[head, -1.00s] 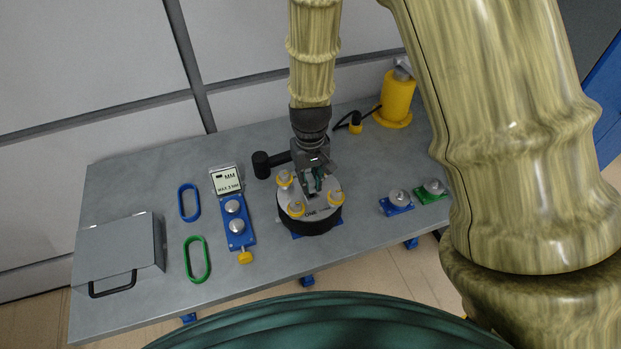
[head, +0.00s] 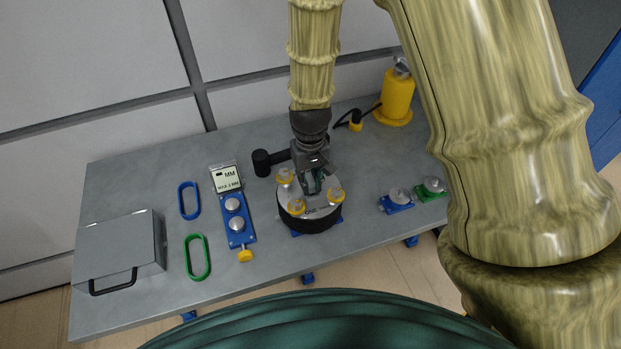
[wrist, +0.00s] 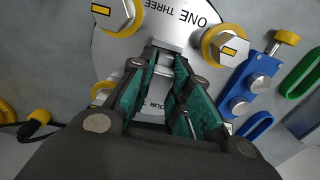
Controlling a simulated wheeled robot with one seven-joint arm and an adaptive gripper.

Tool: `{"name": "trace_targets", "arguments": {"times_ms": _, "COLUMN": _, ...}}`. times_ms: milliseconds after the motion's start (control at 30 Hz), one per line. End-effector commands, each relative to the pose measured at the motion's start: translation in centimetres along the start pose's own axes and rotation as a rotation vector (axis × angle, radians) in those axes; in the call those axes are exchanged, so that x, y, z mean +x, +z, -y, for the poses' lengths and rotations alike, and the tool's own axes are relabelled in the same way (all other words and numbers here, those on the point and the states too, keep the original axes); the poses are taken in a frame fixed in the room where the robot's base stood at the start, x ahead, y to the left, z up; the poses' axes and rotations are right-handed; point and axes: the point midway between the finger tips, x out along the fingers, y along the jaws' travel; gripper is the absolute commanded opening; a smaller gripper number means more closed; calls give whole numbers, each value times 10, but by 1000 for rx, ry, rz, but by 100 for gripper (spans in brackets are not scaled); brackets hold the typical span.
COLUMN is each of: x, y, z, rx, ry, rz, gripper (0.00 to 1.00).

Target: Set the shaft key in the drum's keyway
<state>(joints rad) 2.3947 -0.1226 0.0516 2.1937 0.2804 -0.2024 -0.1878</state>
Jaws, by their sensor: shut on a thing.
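The drum (head: 322,222) stands on the bench, with a dark side and a pale top plate carrying several bolts in yellow rings. My gripper (head: 312,190) points down over the middle of the top plate. In the wrist view, my gripper's green-padded fingers (wrist: 166,84) are closed around a small grey metal piece, seemingly the shaft key (wrist: 164,70). Lettering "ONE" and "THREE" shows on the drum's plate (wrist: 170,14). The fingers hide the keyway and the lower end of the key, so I cannot tell whether it is seated.
A black-headed mallet (head: 262,163) lies just behind the drum at left. A blue gauge block with a display (head: 226,178), blue (head: 189,201) and green (head: 198,257) rings and a grey box (head: 120,245) are at left. A yellow cylinder (head: 396,98) and small blue (head: 397,201) and green (head: 431,188) fixtures are at right.

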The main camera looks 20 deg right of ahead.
Motion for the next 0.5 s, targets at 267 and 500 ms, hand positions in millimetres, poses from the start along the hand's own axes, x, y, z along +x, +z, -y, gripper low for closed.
{"name": "trace_targets", "arguments": {"times_ms": 267, "x": 2, "y": 0, "z": 0, "rx": 0, "ry": 0, "rz": 0, "gripper": 2}}
{"name": "trace_targets", "arguments": {"times_ms": 500, "x": 4, "y": 0, "z": 0, "rx": 0, "ry": 0, "rz": 0, "gripper": 42}}
